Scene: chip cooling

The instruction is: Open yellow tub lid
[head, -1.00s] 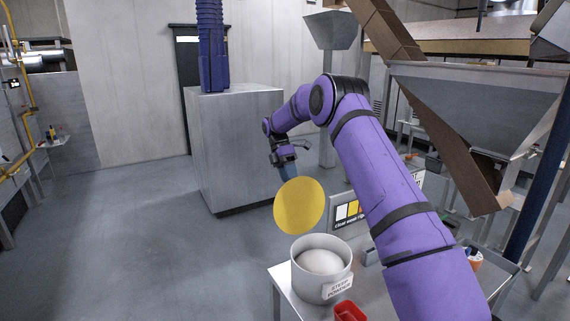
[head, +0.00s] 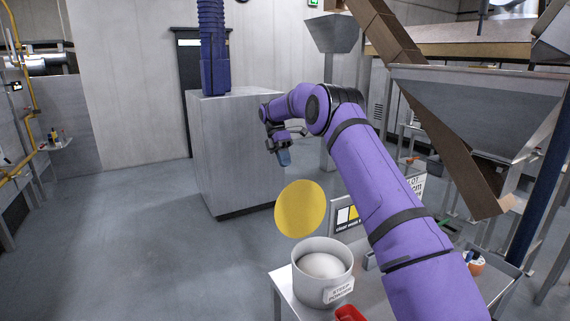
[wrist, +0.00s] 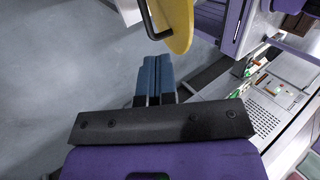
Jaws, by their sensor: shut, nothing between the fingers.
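The yellow lid (head: 300,208) stands raised, near upright, over the far rim of a light grey tub (head: 309,286) in the head view. The tub's mouth is uncovered and a pale white filling (head: 322,264) shows inside. My gripper (head: 285,159) is above and beyond the lid, apart from it, with its blue fingers together and nothing between them. In the wrist view the fingers (wrist: 156,62) are side by side. The lid (wrist: 180,25) is ahead of them there, seen nearly edge-on, with a black handle (wrist: 150,22) on its face.
The tub stands on a small pale table (head: 286,283), with a red container (head: 349,313) in front of it. A sign (head: 346,216) stands behind the tub. A large metal cabinet (head: 237,150) is at the back, and open floor lies to the left.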

